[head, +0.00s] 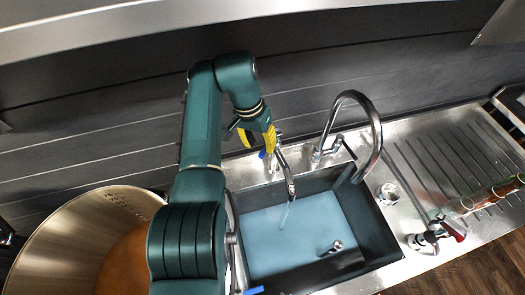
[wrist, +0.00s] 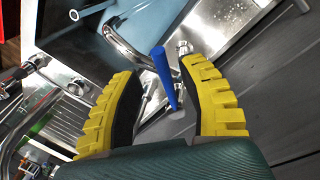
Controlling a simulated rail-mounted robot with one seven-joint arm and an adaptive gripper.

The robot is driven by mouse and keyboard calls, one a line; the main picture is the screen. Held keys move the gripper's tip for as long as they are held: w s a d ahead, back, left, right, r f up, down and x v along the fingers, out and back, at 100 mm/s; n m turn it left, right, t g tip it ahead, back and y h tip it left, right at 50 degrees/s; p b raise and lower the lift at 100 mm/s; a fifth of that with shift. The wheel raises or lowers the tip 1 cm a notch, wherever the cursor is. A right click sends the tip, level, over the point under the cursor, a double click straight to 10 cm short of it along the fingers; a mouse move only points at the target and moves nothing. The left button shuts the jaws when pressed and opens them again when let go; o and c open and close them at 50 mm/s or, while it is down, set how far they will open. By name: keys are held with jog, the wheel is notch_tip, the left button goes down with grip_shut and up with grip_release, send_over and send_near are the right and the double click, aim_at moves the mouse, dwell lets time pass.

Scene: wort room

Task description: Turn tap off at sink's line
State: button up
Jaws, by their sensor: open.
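The sink (head: 362,228) holds pale blue water (head: 290,245). A chrome tap with a short curved spout (head: 287,175) stands at its back left, and a thin stream (head: 284,214) falls from it into the water. Its blue lever (head: 262,153) shows just below my gripper (head: 257,141). In the wrist view the blue lever (wrist: 164,78) stands between the two yellow-padded fingers of my open gripper (wrist: 160,85), with gaps on both sides. The tap's spout (wrist: 126,46) runs past the left finger. I cannot tell whether either finger touches the lever.
A tall gooseneck tap (head: 372,115) with its own lever (head: 347,147) stands close on the right. A small metal cup (head: 388,192) and a red-handled valve (head: 451,231) lie beyond the sink. A ribbed drainboard (head: 440,165) is at right, a large round vessel (head: 55,245) at left.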

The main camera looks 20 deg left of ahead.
notch_tip(320, 180, up, 7)
jog(key=a, duration=0.1)
jog(key=shift+a+r, duration=0.2)
jog(key=shift+a, duration=0.05)
jog(key=d+f+m+g+p, duration=0.1)
jog(key=d+f+p, duration=0.3)
jog(key=d+f, duration=0.3)
jog(key=w+d+r+m+t+y+p, duration=0.1)
jog(key=w+d+r+t+p, duration=0.1)
jog(key=d+r+t, duration=0.3)
jog(key=w+d+r+m+t+p, duration=0.1)
jog(key=d+r+t+p, duration=0.15)
jog(key=d, duration=0.45)
jog(key=s+d+r+n+t, duration=0.1)
jog(key=s+r+t, duration=0.4)
jog(key=r, duration=0.7)
jog(key=s+d+r+n+t+p, duration=0.1)
jog(key=s+r+t, duration=0.4)
jog(key=r, duration=0.7)
jog(key=s+d+r+n+t, duration=0.1)
jog(key=s+r+t, duration=0.5)
jog(key=r, duration=0.5)
jog(key=shift+s+r+y+p, duration=0.15)
jog(key=shift+r+y+p, duration=0.2)
jog(key=shift+r+y, duration=0.05)
